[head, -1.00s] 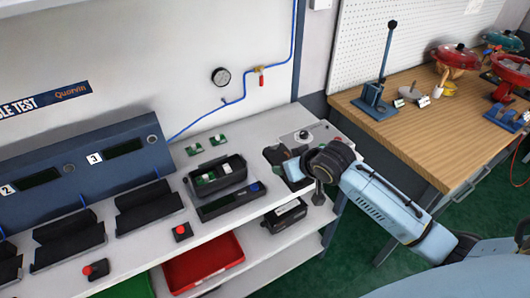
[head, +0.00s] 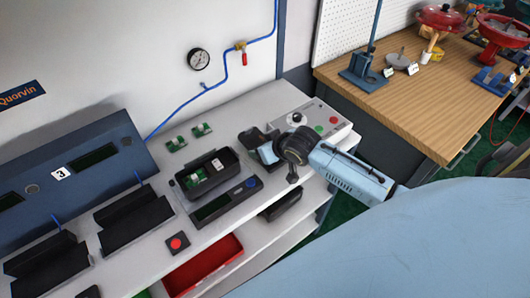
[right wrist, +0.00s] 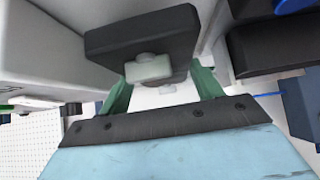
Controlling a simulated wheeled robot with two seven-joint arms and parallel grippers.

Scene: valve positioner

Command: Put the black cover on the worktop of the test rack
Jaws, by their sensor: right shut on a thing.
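The black cover (head: 250,137) is in my right gripper (head: 266,150), at the worktop (head: 262,107) of the test rack. In the right wrist view the cover (right wrist: 140,32) is a dark block with a pale knob, and the green fingers of my right gripper (right wrist: 162,88) are shut on that knob. Whether the cover's underside touches the worktop I cannot tell. To its left stands an open black housing (head: 228,165) with green boards inside. My left gripper is not in view.
A black device with a blue button (head: 251,183) lies in front of the housing. Small green boards (head: 203,130) lie behind it. A grey panel with red and green buttons (head: 320,127) is right of the cover. A red bin (head: 205,268) and a black object (head: 283,205) are below.

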